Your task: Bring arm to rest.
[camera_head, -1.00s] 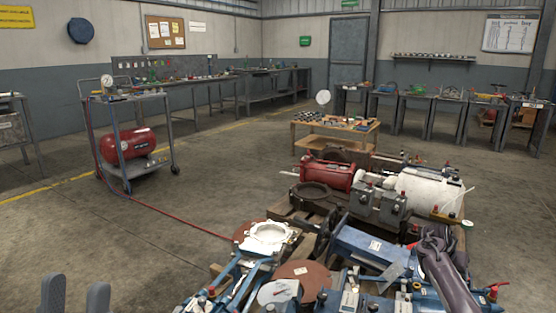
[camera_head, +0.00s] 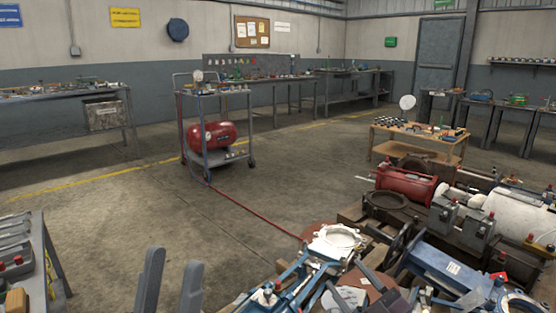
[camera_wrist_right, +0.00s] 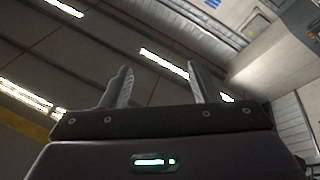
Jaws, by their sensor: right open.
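In the head view, my left gripper (camera_head: 174,258) shows at the bottom edge as two grey fingers pointing up. They stand apart with nothing between them. In the right wrist view, my right gripper (camera_wrist_right: 160,68) has its two dark fingers spread, with only the ceiling and its lights behind the empty gap.
A pallet lot of machine parts, with a red cylinder (camera_head: 406,184) and a white ring flange (camera_head: 337,238), fills the lower right. A metal table (camera_head: 40,262) with tools stands at lower left. A cart (camera_head: 220,158) holds a red compressor (camera_head: 213,135). Open floor lies between.

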